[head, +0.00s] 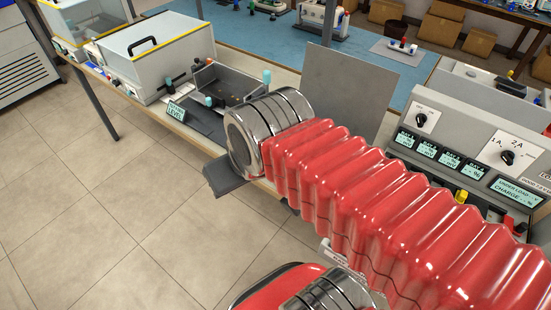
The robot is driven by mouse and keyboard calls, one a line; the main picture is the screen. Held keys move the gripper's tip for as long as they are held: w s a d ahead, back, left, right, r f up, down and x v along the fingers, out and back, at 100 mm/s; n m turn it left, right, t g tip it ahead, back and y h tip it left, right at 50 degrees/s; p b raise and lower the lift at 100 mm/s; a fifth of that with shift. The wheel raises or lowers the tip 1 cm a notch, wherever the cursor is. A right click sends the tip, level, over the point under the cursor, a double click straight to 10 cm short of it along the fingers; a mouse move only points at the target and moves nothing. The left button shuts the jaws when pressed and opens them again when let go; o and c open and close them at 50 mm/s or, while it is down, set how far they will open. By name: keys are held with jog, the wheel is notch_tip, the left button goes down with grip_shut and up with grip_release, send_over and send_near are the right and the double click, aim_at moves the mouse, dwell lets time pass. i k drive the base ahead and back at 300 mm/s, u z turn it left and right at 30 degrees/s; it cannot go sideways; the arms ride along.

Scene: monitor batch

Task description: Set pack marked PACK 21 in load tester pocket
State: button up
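My gripper (230,177) shows only as a dark grey piece beyond the shiny metal wrist, over the front edge of the bench. Its fingers are mostly hidden, so I cannot see its opening or any hold. No pack with a readable PACK 21 marking is in view.
A clear-lidded box (155,45) with a black handle stands on the bench at left. Next to it are a grey tray (238,83) with cyan-topped pieces and a small LEVEL display (176,111). An upright grey panel (345,90) stands behind my arm. The tiled floor at left is clear.

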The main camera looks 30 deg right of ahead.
aim_at(491, 219)
jog(key=k, duration=1.25)
jog(key=u, duration=0.45)
jog(key=i, duration=1.65)
jog(key=z, duration=0.6)
jog(key=i, duration=0.45)
jog(key=z, duration=0.45)
